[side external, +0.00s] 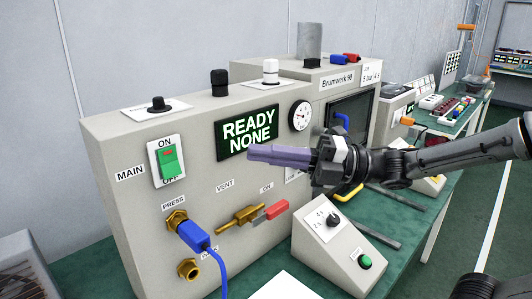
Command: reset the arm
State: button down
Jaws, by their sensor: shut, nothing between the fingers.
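My gripper (251,153) is in the side external view, in front of the grey test panel (115,215). Its long purple fingers are together, with nothing seen between them. The fingertips point left and overlap the lower edge of the green display (236,132), which reads READY NONE. I cannot tell how far the tips are from the panel face. My arm (450,158) reaches in from the right.
A green rocker switch (168,162), a blue plug (192,235) with its cable, a brass valve (240,218) and a red-handled valve (276,209) stick out of the panel. A sloped control box (345,245) stands below my gripper. More benches are at the back right.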

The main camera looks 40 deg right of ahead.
jog(key=d+r+m+t+h, duration=0.3)
jog(key=d+r+m+t, duration=0.1)
jog(key=r, duration=0.2)
jog(key=s+d+f+m+g+h, duration=0.1)
jog(key=d+f+m+h, duration=0.1)
jog(key=d+m+h, duration=0.35)
jog(key=s+d+f+m+h, duration=0.2)
jog(key=d+m+h, duration=0.25)
jog(key=m, duration=0.25)
jog(key=s+d+f+m+g+h, duration=0.1)
jog(key=s+f+m+g, duration=1)
jog(key=s+f, duration=0.4)
notch_tip(320, 180, down, 2)
jog(key=shift+s+m, duration=0.15)
jog(key=shift+m, duration=0.7)
